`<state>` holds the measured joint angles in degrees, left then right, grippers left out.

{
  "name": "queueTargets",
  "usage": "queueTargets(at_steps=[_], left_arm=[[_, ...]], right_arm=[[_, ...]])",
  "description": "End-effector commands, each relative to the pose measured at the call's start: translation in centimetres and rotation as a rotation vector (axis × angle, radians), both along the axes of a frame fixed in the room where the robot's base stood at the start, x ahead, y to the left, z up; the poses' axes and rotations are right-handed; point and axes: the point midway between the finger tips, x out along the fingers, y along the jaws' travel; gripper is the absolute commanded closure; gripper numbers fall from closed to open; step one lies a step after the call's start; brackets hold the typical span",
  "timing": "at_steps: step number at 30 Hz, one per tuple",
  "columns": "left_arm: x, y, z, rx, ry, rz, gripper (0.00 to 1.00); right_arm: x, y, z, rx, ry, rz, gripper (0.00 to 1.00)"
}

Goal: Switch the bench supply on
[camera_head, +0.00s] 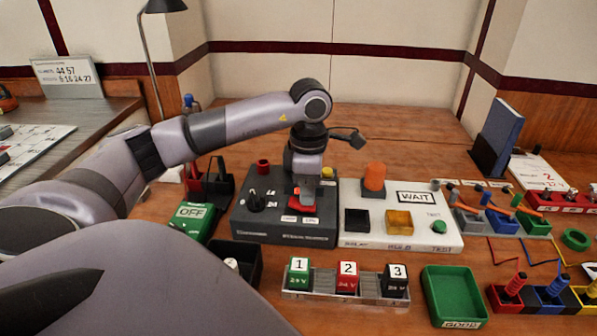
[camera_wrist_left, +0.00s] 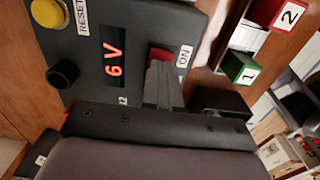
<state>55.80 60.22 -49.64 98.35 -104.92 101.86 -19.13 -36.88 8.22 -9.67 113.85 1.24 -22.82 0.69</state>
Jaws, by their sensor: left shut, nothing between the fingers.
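The bench supply (camera_head: 285,233) is a dark grey box in the middle of the wooden bench. In the left wrist view its panel (camera_wrist_left: 135,20) carries a lit red display (camera_wrist_left: 114,50) reading "6 V". A red switch (camera_wrist_left: 160,54) sits beside an "ON" label; it also shows in the head view (camera_head: 302,203). My left gripper (camera_head: 303,190) points down over the switch. Its fingers (camera_wrist_left: 162,75) are shut and empty, with the tips at the switch, partly hiding it. I cannot tell whether they touch it. My right gripper is not in view.
A yellow button (camera_wrist_left: 47,13) marked RESET and black knobs share the panel. A white box (camera_head: 405,230) reading "WAIT" stands to the right. A green "OFF" block (camera_head: 190,218) is at left. Numbered blocks (camera_head: 347,277) and a green tray (camera_head: 455,318) stand in front.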

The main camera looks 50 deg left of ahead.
Motion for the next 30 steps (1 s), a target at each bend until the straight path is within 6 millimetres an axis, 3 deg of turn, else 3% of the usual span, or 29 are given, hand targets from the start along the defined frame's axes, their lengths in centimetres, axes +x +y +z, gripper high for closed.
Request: queueTargets(at_steps=[24, 30], left_arm=[[0.1, 0.0, 6.7, -0.001, -0.003, -0.001, 1.00], [0.1, -0.1, 7.0, -0.002, -0.003, -0.001, 1.00]], right_arm=[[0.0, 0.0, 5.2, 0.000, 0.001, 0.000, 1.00], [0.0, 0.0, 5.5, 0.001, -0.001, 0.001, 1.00]])
